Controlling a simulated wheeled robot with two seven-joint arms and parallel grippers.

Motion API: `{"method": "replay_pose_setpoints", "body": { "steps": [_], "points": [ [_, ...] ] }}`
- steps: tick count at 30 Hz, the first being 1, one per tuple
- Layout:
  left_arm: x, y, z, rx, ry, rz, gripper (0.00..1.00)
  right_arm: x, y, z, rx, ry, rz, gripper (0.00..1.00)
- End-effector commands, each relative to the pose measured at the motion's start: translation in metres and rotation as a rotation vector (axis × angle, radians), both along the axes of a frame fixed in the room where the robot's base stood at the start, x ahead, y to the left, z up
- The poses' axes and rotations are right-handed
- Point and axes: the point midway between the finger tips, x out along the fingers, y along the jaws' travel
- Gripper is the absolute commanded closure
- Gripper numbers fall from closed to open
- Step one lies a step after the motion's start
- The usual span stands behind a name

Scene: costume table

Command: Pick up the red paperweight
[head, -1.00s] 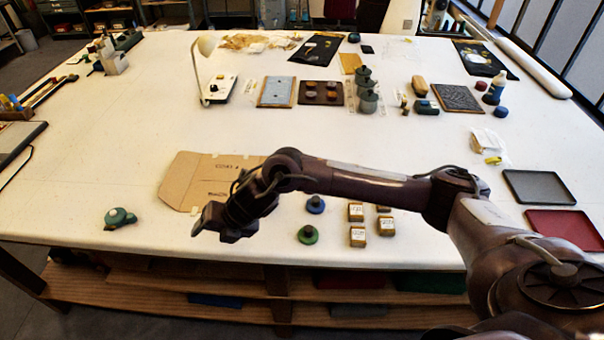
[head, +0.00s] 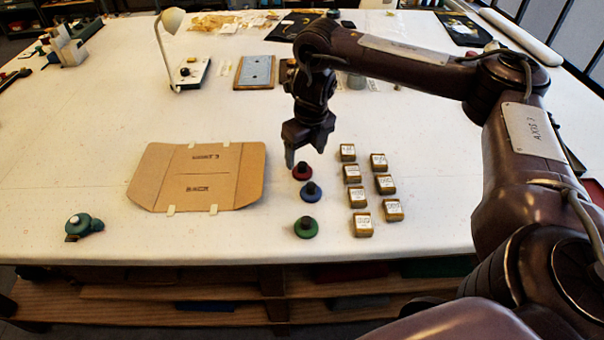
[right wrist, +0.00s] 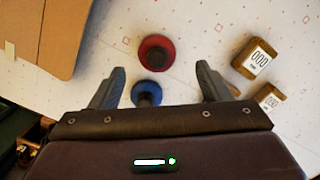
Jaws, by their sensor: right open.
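The red paperweight (head: 302,171) is a round disc with a dark knob, standing on the white table. It also shows in the right wrist view (right wrist: 157,48), ahead of the fingers and roughly midway between their lines. My right gripper (head: 306,158) is above the table by the red paperweight, pointing down, open and empty. In the right wrist view its fingers (right wrist: 160,88) are spread apart, with the blue paperweight (right wrist: 146,94) showing between them. In the head view the blue paperweight (head: 311,192) stands just in front of the red one. My left gripper is not in view.
A green paperweight (head: 306,227) stands nearest the front edge. Several labelled small blocks (head: 358,197) stand to the right. A flat cardboard piece (head: 200,178) lies to the left, and a green tape dispenser-like item (head: 84,226) farther left. A lamp (head: 172,50) stands behind.

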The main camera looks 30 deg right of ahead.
Motion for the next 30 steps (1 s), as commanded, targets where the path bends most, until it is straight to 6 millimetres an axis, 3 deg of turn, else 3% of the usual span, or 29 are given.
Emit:
{"method": "replay_pose_setpoints", "body": {
  "steps": [5,9,18,30],
  "points": [
    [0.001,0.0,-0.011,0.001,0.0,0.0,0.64,0.004,0.005,-0.028,0.002,0.004,0.001,0.29],
    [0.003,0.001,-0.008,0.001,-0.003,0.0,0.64,0.007,0.004,-0.041,0.0,0.001,-0.001,0.29],
    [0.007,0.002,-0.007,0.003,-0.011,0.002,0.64,0.007,0.004,-0.046,0.0,-0.001,0.0,0.29],
    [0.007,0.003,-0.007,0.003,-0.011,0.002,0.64,0.007,0.004,-0.046,0.0,-0.001,0.0,0.82]
  ]
}}
